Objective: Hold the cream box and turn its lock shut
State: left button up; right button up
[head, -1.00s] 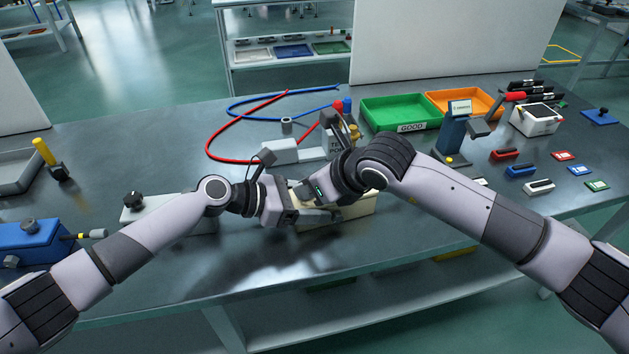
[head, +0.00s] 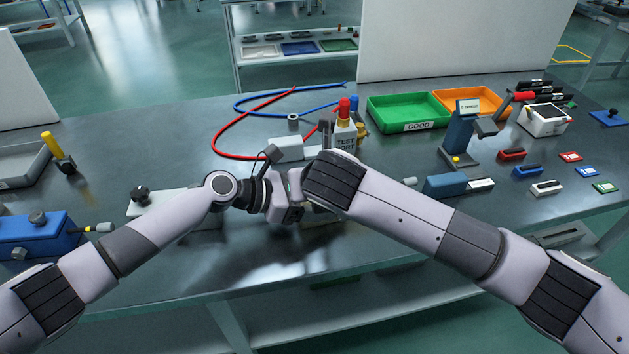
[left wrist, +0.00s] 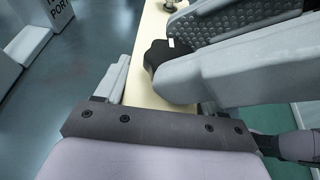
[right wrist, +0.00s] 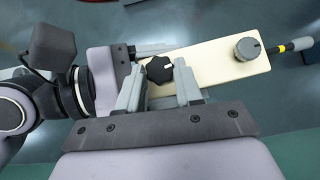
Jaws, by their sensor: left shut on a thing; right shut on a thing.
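The cream box (right wrist: 222,65) lies on the bench, mostly hidden under my arms in the head view. Its black lobed lock knob (right wrist: 158,68) with a white mark stands near one end; a grey round knob (right wrist: 247,48) is near the other. My left gripper (head: 292,210) is shut across the box's sides, and the box (left wrist: 145,50) runs between its fingers in the left wrist view. My right gripper (right wrist: 158,82) is shut on the black knob from above, with a finger on each side. Its fingertips are hidden in the head view.
A white test port block (head: 345,140) stands just behind, with red and blue hoses (head: 222,145) on the bench. Green (head: 405,125) and orange bins are behind right. A blue box (head: 35,235) is at left. A yellow-and-black plug (right wrist: 280,48) sits beyond the grey knob.

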dwell(0.3)
jog(key=o, duration=1)
jog(key=shift+o, duration=0.2)
jog(key=shift+a, duration=0.1)
jog(key=shift+s+r, duration=0.35)
jog(key=v, duration=0.7)
jog(key=shift+d, duration=0.3)
